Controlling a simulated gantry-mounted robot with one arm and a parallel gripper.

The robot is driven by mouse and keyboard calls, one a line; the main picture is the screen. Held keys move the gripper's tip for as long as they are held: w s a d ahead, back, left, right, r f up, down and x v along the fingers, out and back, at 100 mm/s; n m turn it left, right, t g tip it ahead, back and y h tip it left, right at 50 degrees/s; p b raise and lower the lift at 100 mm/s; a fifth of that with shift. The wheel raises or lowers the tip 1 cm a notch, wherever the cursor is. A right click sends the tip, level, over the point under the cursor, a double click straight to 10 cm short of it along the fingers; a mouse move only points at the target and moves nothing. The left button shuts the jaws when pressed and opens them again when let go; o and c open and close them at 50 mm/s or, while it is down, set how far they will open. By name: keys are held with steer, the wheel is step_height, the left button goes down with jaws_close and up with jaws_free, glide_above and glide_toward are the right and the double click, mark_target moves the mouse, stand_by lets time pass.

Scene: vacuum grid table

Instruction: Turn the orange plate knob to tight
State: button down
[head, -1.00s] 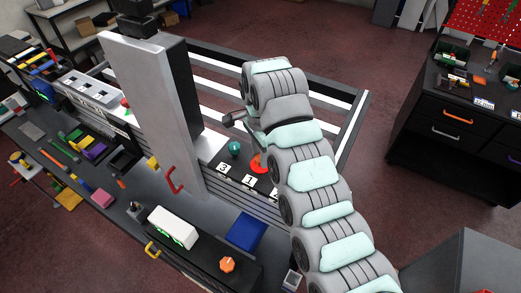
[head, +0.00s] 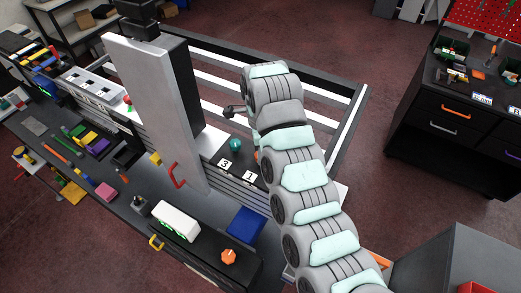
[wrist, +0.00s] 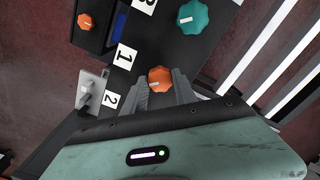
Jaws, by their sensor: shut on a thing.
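The orange plate knob (wrist: 160,78) is a lobed knob on a dark plate, with a short white mark pointing to the left in the wrist view. My gripper (wrist: 161,83) is shut on it, one grey finger on each side. In the head view my arm hides the gripper and nearly all of this knob. Number labels 1 (wrist: 124,55) and 2 (wrist: 110,100) lie to its left in the wrist view. What the labels stand for cannot be read.
A teal knob (head: 235,145) sits close by on the same plate; it also shows in the wrist view (wrist: 195,15). A second orange knob (head: 228,257) is on a black box near the front. A tall grey column (head: 155,105) stands left of my arm.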

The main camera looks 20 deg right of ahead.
steer(key=c, duration=1)
jaws_free()
step_height(320, 180, up, 11)
steer(key=shift+b, duration=0.35)
